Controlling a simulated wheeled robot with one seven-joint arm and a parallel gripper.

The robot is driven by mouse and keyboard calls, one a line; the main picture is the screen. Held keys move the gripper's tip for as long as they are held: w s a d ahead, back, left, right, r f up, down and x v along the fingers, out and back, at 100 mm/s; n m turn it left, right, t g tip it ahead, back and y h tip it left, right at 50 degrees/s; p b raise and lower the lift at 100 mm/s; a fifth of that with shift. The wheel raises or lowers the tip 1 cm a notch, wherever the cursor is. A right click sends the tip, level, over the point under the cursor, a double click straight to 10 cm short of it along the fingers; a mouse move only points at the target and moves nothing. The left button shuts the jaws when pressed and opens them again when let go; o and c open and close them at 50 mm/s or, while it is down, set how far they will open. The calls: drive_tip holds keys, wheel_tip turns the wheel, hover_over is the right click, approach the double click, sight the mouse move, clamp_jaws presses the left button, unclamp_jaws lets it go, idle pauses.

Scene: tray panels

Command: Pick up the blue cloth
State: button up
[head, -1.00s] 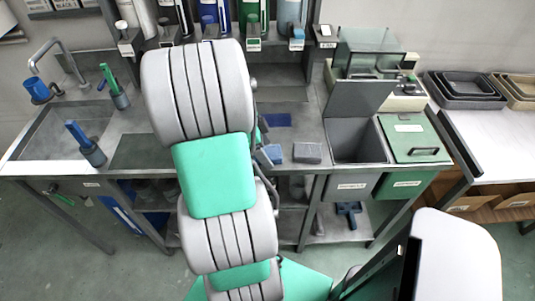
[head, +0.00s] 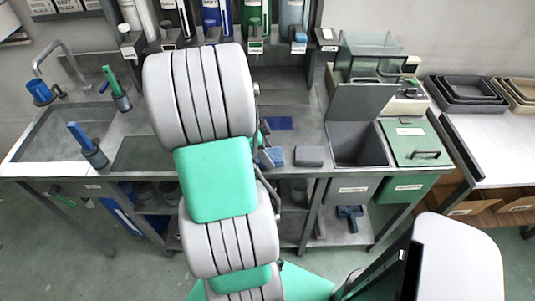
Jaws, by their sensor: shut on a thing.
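A small blue folded piece (head: 272,157), which looks like the blue cloth, shows on the grey counter just right of my arm. Its left part is hidden behind the arm. A flat dark blue patch (head: 279,123) lies on the counter farther back; I cannot tell whether it is cloth or a mat. My arm covers the middle of the head view, and my gripper is hidden behind it, so its hold on anything does not show.
A grey block (head: 308,156) lies right of the blue piece. Farther right are an open grey bin (head: 358,146) and a green-lidded bin (head: 412,145). A sink (head: 65,135) with a tap is at left. Bottles and dispensers line the back.

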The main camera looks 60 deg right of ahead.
drive_tip(key=shift+r, duration=0.5)
drive_tip(key=s+a+r, duration=0.7)
drive_tip(key=a+r, duration=0.4)
drive_tip(key=shift+s+a+r+b, duration=0.25)
drive_tip(key=shift+a+r+b, duration=0.15)
drive_tip(key=shift+b, duration=0.05)
